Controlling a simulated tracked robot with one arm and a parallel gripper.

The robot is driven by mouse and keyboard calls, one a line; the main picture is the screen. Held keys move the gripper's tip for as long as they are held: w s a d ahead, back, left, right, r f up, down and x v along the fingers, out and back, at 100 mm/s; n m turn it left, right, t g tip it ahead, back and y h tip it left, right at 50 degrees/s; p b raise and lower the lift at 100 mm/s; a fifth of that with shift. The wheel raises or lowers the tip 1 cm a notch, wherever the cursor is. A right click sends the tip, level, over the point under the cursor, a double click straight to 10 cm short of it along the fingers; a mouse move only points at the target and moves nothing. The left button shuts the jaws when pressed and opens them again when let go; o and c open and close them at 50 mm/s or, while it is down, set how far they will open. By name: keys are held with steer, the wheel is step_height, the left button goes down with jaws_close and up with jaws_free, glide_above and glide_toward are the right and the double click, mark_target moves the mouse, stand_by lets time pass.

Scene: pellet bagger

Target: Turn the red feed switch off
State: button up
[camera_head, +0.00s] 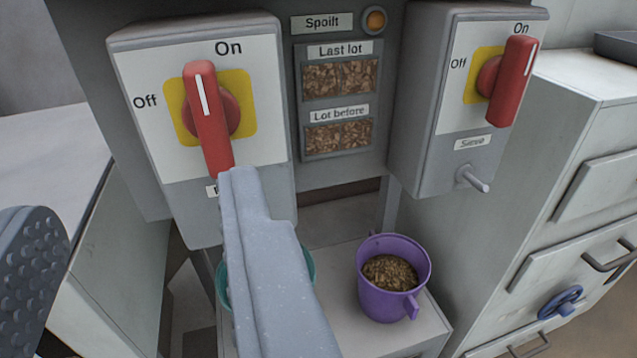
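The left red switch (211,125) sits on a yellow plate on a white panel. Its long handle stands about upright, with the white mark at the top, towards "On"; "Off" is to its left. The name label below is mostly hidden by my finger; only its first letter's edge shows. My gripper (138,195) is open and empty. Its grey right finger has its tip just at the lower end of the handle; I cannot tell if they touch.
A second red switch (512,80), labelled "Sieve", is at the right, also towards "On", with a grey peg (473,179) below. Between are an orange lamp (375,19) and two sample windows. A purple cup (393,290) of pellets and a half-hidden teal cup (306,264) stand below.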

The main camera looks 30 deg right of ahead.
mark_target(200, 94)
steer(key=shift+h, duration=0.3)
steer(key=b+x, duration=0.1)
steer(key=x, duration=0.3)
steer(key=b+x, duration=0.1)
steer(key=x, duration=0.4)
steer(key=d+f+x, duration=0.1)
steer(key=x, duration=0.3)
steer(key=shift+f+b, duration=0.1)
steer(key=shift+b, duration=0.3)
jaws_close()
